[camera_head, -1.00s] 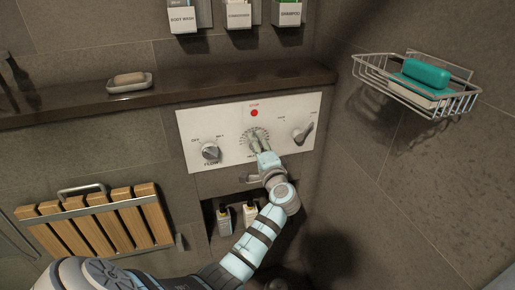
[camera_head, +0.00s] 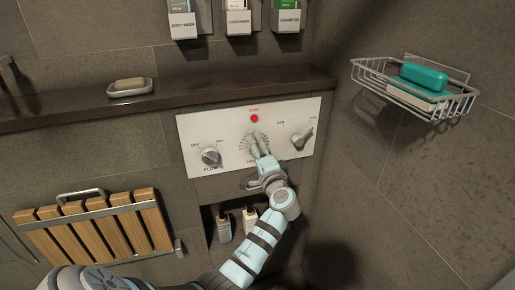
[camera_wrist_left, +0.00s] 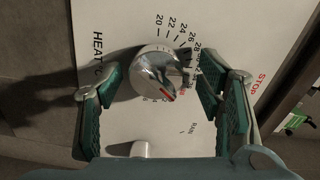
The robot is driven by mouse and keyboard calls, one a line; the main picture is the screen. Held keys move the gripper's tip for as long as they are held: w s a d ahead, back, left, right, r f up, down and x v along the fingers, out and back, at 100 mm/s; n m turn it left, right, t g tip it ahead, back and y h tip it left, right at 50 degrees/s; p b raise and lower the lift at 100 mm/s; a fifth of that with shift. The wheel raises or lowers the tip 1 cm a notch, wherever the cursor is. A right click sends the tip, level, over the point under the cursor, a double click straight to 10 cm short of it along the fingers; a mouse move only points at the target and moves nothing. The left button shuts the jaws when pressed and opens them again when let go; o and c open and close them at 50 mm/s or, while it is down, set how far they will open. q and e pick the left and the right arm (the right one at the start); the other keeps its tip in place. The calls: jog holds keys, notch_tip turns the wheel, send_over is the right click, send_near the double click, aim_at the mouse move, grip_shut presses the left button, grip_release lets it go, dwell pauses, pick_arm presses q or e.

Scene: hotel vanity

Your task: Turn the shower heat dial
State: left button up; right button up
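The heat dial (camera_head: 251,139) is a chrome knob in the middle of the white control panel, partly hidden by my gripper in the head view. In the left wrist view the dial (camera_wrist_left: 152,72) shows a red mark, numbers around it and the word HEAT beside it. My left gripper (camera_head: 258,148) is in front of the dial. In the left wrist view the green-padded fingers (camera_wrist_left: 164,88) are spread, one on each side of the dial. A gap shows on the left; whether the right finger touches the knob I cannot tell. My right gripper is not in view.
The panel (camera_head: 230,120) also has a flow knob (camera_head: 210,156) on the left, a red stop button (camera_head: 254,118) above and another lever knob (camera_head: 302,138) on the right. A dark ledge (camera_head: 60,112) runs above. A wire soap basket (camera_head: 450,106) hangs at right.

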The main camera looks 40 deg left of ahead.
pick_arm(q)
jog(key=v, duration=0.8)
jog(key=shift+r, duration=0.35)
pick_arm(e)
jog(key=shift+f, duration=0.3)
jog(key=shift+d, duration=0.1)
